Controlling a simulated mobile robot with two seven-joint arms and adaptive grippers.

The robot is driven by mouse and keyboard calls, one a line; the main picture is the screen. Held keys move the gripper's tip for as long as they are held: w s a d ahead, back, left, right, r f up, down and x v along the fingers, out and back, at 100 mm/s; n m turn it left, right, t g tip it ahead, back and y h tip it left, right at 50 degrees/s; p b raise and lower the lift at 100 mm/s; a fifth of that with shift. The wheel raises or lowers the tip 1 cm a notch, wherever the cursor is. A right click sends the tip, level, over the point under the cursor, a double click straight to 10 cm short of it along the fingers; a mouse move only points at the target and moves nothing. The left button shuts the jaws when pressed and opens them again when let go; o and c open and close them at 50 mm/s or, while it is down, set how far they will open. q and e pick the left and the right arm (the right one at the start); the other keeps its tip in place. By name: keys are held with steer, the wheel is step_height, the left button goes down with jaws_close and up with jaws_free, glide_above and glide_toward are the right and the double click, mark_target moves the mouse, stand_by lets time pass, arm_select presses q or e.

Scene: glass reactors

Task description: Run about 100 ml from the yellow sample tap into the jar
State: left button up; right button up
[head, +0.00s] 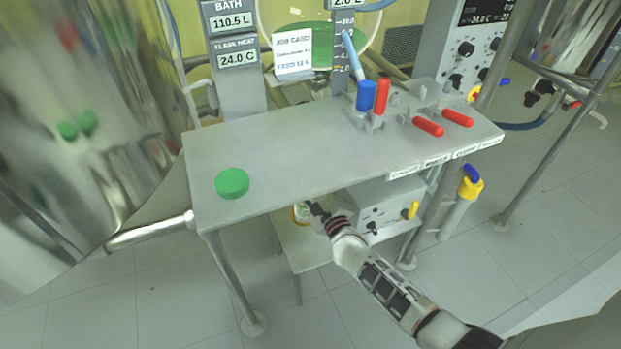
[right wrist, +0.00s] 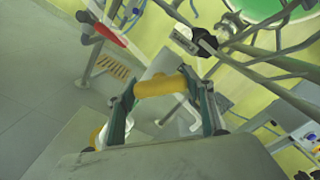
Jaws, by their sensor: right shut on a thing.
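My right gripper (head: 318,210) reaches in from the lower right to the front edge of the bench. In the right wrist view its two fingers (right wrist: 166,98) are closed on a thick yellow bar, which looks like the yellow sample tap handle (right wrist: 160,84). The jar (head: 300,214) stands under the bench edge, just left of the gripper, and only a small pale part with a yellow band shows. Its fill level cannot be read. My left gripper is not in view.
The grey bench top (head: 300,155) carries red and blue valve handles (head: 381,97) at the back right. Below it a grey box (head: 385,205) has a small yellow lever. A yellow-capped valve (head: 470,187) stands at right. A steel vessel fills the left. The bench middle is clear.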

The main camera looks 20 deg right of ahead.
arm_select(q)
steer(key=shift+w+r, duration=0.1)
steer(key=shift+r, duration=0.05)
arm_select(e)
steer(key=o, duration=1.1)
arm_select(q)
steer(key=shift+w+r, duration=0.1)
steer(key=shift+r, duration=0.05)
arm_select(e)
steer(key=shift+s, duration=0.1)
steer(key=s, duration=1.2)
steer(key=shift+d, duration=0.25)
